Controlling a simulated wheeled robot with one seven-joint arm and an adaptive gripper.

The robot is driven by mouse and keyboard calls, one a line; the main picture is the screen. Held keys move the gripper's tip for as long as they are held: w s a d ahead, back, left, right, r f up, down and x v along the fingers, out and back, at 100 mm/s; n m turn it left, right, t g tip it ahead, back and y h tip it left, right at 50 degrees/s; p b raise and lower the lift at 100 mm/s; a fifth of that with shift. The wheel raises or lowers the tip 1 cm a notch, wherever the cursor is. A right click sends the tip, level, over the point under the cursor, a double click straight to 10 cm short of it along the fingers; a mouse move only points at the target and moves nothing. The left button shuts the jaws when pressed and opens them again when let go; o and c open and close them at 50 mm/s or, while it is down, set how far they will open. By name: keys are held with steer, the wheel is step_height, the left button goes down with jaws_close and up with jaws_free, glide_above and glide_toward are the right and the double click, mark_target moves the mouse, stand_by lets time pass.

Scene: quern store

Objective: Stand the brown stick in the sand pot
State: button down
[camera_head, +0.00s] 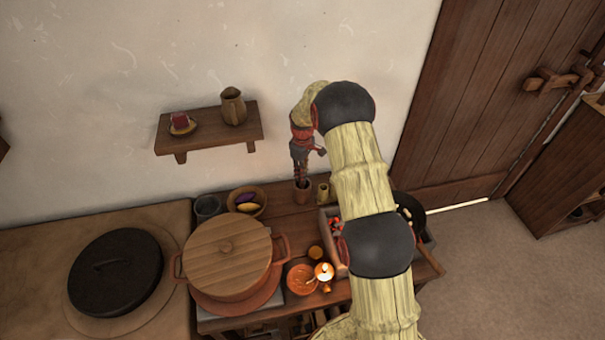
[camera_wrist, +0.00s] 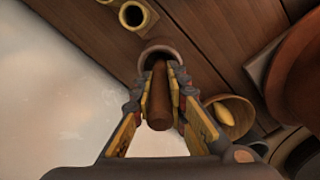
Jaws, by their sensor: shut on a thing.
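My gripper (camera_head: 301,179) points down over the back of the wooden table, near the wall. In the wrist view its fingers (camera_wrist: 160,100) are shut on the brown stick (camera_wrist: 158,112), which runs away from the camera between them. The small brown sand pot (camera_head: 303,193) stands right below the fingers. Its round rim (camera_wrist: 159,47) shows in the wrist view around the stick's far end. The stick lines up with the pot's dark mouth; how deep its end sits is hidden by the fingers. I cannot see the sand.
A small yellowish cup (camera_head: 322,192) stands close right of the pot. A bowl with purple and yellow things (camera_head: 262,206) and a grey cup (camera_head: 207,207) stand left. A lidded pot (camera_head: 228,255), a lit candle (camera_head: 324,271) and an orange bowl (camera_head: 301,279) are nearer. A shelf (camera_head: 209,133) hangs above.

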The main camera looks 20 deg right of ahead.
stand_by(0.4)
steer(key=c, duration=1.7)
jaws_free()
